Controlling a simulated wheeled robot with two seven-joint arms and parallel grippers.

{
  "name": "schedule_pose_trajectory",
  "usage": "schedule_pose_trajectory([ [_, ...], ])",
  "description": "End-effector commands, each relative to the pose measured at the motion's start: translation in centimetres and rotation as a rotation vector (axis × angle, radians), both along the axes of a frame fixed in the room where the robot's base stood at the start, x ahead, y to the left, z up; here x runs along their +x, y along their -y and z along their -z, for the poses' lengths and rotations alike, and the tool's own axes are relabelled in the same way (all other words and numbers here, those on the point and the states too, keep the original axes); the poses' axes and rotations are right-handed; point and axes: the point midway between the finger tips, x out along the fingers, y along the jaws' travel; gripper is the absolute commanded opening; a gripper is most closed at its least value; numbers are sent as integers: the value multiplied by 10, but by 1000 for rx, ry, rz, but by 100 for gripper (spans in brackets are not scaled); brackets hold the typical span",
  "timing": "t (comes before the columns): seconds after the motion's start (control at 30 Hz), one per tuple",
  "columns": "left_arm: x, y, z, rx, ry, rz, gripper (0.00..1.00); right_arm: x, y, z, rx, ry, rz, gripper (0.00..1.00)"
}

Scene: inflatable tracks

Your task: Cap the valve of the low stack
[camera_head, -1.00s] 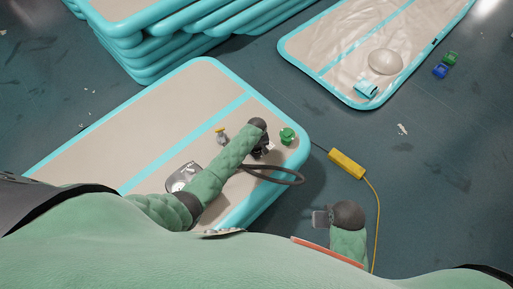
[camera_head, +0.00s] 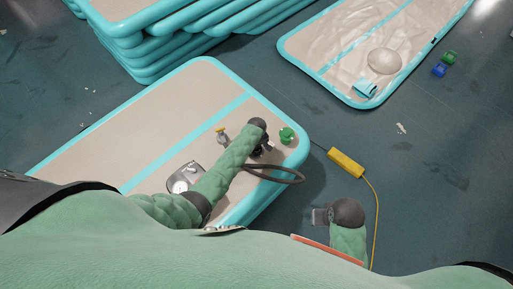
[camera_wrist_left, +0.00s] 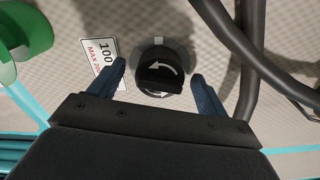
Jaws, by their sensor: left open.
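The low stack (camera_head: 110,135) is a beige inflatable track with turquoise edges, lying in the middle of the head view. My left gripper (camera_head: 264,150) is over its right end, pointing down. In the left wrist view a round black valve part (camera_wrist_left: 160,78) with a white curved arrow sits on the beige surface. My open left fingers (camera_wrist_left: 160,72) stand on either side of it, with visible gaps. A green object (camera_head: 287,135) lies near the right corner; a green curved piece shows in the left wrist view (camera_wrist_left: 25,35). My right gripper (camera_head: 320,216) is over the floor.
A black hose (camera_head: 285,181) loops beside my left gripper. A yellow box (camera_head: 346,163) with a cable is on the floor. A taller stack (camera_head: 150,60) stands behind.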

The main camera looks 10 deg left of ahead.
Motion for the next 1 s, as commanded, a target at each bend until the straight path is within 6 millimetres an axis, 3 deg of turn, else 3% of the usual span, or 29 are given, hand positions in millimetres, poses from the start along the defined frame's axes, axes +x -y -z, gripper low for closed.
schedule_pose_trajectory([
  [0.27, 1, 0, -11, 0, 1, 0, 77, 0, 0, 2, 0, 0, 0, 36],
  [0.73, 0, 0, -69, 0, 1, 0, 77, 0, 0, 11, 0, 0, 0, 36],
  [1.0, 0, 0, -78, 1, -1, 0, 77, 0, 0, 11, 0, 0, 0, 36],
])
